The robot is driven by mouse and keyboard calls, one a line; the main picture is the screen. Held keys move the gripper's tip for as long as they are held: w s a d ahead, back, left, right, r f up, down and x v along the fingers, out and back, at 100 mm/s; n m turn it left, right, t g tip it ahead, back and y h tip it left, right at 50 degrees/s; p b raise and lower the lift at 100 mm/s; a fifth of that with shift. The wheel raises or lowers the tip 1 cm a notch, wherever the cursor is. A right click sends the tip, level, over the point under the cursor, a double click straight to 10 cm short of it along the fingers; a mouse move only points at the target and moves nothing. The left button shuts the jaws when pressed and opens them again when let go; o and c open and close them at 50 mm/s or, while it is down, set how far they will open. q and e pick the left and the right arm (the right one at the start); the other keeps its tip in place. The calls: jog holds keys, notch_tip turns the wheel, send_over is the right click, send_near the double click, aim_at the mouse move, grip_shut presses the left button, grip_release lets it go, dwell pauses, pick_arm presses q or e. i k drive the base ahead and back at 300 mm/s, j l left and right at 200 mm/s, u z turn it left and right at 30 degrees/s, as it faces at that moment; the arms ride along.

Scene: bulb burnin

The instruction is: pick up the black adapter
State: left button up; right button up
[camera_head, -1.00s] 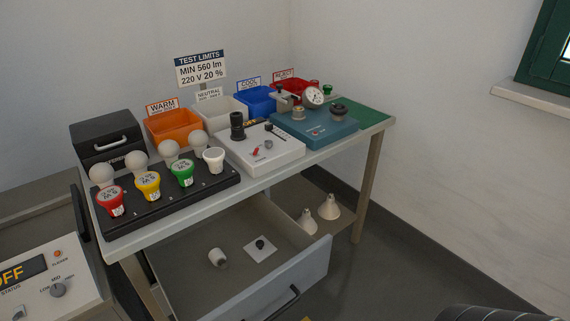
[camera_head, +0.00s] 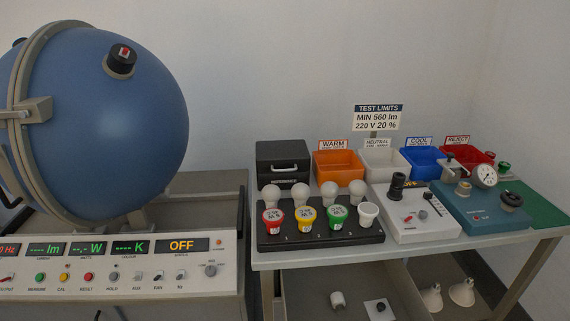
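Several black parts are in view, and I cannot tell for certain which one is the black adapter. A small black piece (camera_head: 381,306) sits on a white plate in the open drawer (camera_head: 300,285) under the table. A taller black cylindrical piece (camera_head: 397,186) stands upright on the white test box (camera_head: 425,228). A black round cap (camera_head: 122,60) with a red mark is on top of the blue sphere. Neither of my grippers is in view.
The blue sphere (camera_head: 110,130) and a control panel (camera_head: 120,265) reading OFF stand at left. A black rack (camera_head: 330,238) holds bulbs and coloured cups. Orange (camera_head: 340,167), white, blue and red bins line the back. A white-grey piece (camera_head: 337,299) lies in the drawer.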

aim_at(398, 179)
jog(key=z, duration=0.8)
